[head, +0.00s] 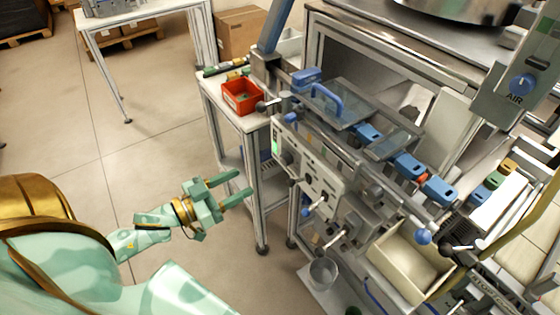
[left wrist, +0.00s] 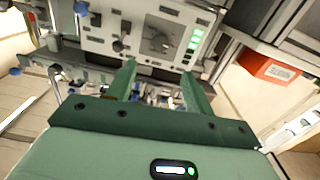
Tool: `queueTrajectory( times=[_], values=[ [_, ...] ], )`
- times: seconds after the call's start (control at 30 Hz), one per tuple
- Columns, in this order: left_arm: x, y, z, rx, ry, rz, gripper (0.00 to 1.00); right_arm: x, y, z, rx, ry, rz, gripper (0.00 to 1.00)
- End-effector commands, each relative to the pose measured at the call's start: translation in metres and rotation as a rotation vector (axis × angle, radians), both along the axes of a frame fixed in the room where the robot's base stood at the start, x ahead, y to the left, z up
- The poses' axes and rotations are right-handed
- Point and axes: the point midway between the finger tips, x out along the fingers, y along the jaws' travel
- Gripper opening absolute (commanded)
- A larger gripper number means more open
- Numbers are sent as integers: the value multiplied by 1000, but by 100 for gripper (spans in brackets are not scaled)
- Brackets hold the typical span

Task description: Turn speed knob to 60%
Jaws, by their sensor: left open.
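The control panel (head: 308,168) is a light grey face on the front of the machine, with a green lit display (head: 276,147). In the left wrist view the panel (left wrist: 98,46) is upside down, its green display (left wrist: 195,42) at the right. A dark knob on a grey square dial (left wrist: 159,39) sits beside the display; its marks are too small to read, so its setting cannot be told. My left gripper (head: 240,184) is open and empty, left of the panel and apart from it. In the left wrist view its fingers (left wrist: 159,76) point toward the dial. My right gripper is not in view.
A red bin (head: 241,97) stands on a side table left of the panel. Levers with dark and blue ends (head: 307,211) stick out below the panel. A beige bin (head: 408,262) and a grey bucket (head: 323,272) are lower right. The floor around my left arm is clear.

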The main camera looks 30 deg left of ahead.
Motion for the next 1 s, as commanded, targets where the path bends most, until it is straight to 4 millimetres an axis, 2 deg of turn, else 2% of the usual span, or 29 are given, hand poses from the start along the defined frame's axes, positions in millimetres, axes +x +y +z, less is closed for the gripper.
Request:
queueTrajectory(
  times=[0.1, 0.3, 0.5, 0.67, 0.9, 0.93, 1.0],
  values=[
    [31, -12, 0, 3, -4, -1, 52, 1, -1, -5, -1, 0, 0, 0],
    [75, -31, -1, 3, -3, 0, 52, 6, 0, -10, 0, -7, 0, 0],
    [103, -42, -1, 3, -1, 1, 52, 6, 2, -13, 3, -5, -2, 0],
    [111, -46, -1, 3, 1, 2, 52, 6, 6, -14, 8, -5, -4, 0],
    [112, -46, -1, 3, 2, 2, 52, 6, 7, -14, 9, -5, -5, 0],
    [112, -46, -1, 3, 2, 2, 47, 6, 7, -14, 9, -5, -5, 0],
    [112, -46, -1, 3, 2, 2, 27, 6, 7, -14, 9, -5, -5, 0]
  ],
)
